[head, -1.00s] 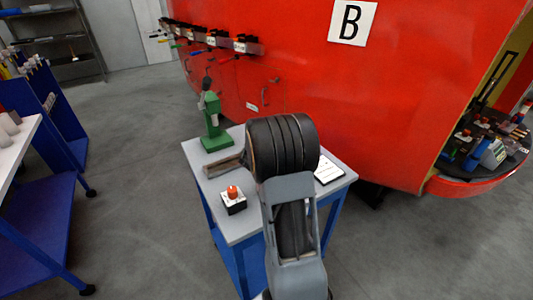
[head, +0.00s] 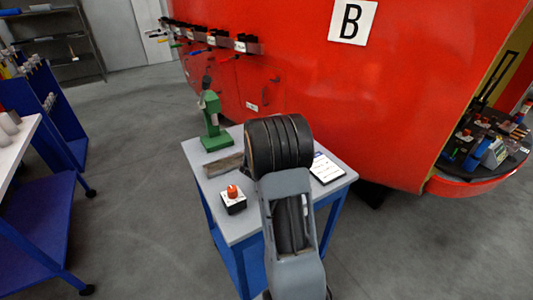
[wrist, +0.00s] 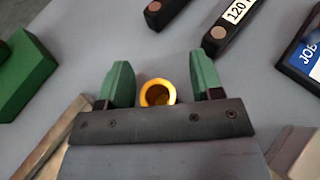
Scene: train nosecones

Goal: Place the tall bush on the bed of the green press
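A brass-coloured hollow bush (wrist: 158,94) shows in the wrist view, between the two green fingers of my gripper (wrist: 162,88). The fingers are apart, with a visible gap on each side of the bush. Its height cannot be told from above. The green press (head: 211,118) stands at the back left of the small table in the head view, its bed (head: 216,143) low at the front. A green block, likely part of the press, shows at the left of the wrist view (wrist: 22,75). In the head view my arm hides the gripper and the bush.
On the table (head: 238,226) are a box with an orange button (head: 233,200), a brown block (head: 222,166) and a tablet (head: 327,168). Two black bars (wrist: 228,30) lie beyond the fingers. A red train nose (head: 300,80) stands behind.

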